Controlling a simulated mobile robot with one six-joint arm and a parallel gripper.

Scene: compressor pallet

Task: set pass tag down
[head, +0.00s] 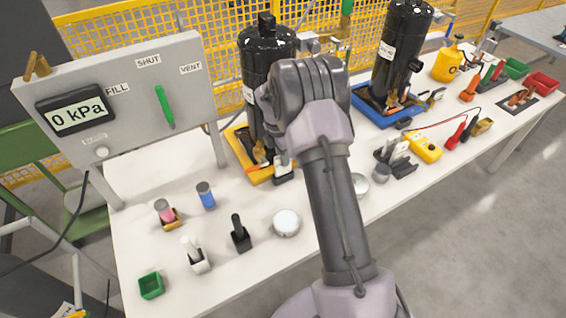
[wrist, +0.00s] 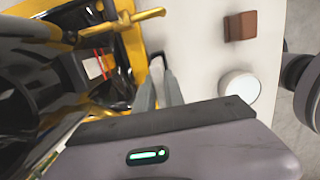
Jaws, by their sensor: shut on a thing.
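My gripper (wrist: 158,72) shows in the wrist view with its two grey fingers close together, beside the edge of a yellow tray (wrist: 133,38). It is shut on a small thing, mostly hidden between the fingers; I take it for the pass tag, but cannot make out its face. In the head view my own arm hides much of the gripper, near the black compressor (head: 268,75) on the left, which stands in the yellow tray (head: 240,150). I cannot tell whether the held thing touches anything.
A white round lidded thing (wrist: 240,87) and a brown block (wrist: 240,26) stand on the white table (wrist: 200,60). The gauge panel (head: 120,95) rises at left. A black holder (head: 240,238) and a green bin (head: 151,285) stand at front left.

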